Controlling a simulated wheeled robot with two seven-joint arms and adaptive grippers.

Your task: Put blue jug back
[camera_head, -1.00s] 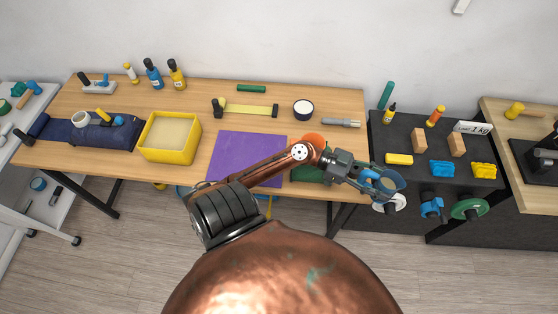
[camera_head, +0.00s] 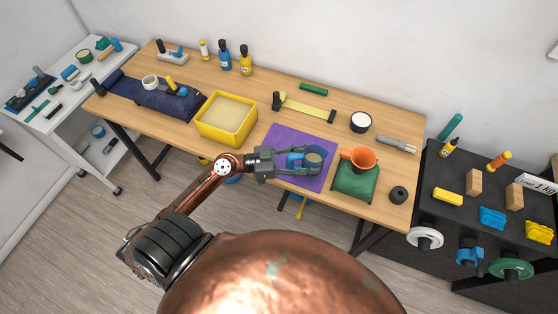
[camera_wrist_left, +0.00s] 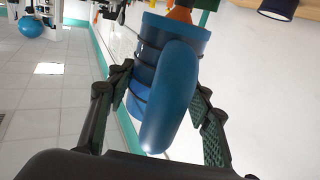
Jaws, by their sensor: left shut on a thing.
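The blue jug (camera_head: 314,157) is held by my left gripper (camera_head: 312,160) above the purple mat (camera_head: 295,138) on the wooden table. Its blue handle (camera_head: 293,160) points back toward my wrist. In the left wrist view the jug (camera_wrist_left: 190,45) fills the middle, its rounded handle (camera_wrist_left: 170,100) toward the camera, with a finger on each side. The fingers partly hide the jug in the head view, and I cannot tell its exact height above the mat. My right gripper is not in view.
Right of the jug, an orange funnel (camera_head: 358,158) and a green cushion (camera_head: 354,181) stand close. A black ring (camera_head: 398,194) lies at the table's right end. A yellow bin (camera_head: 226,132) is on the left. A dark shelf (camera_head: 500,200) with blocks stands farther right.

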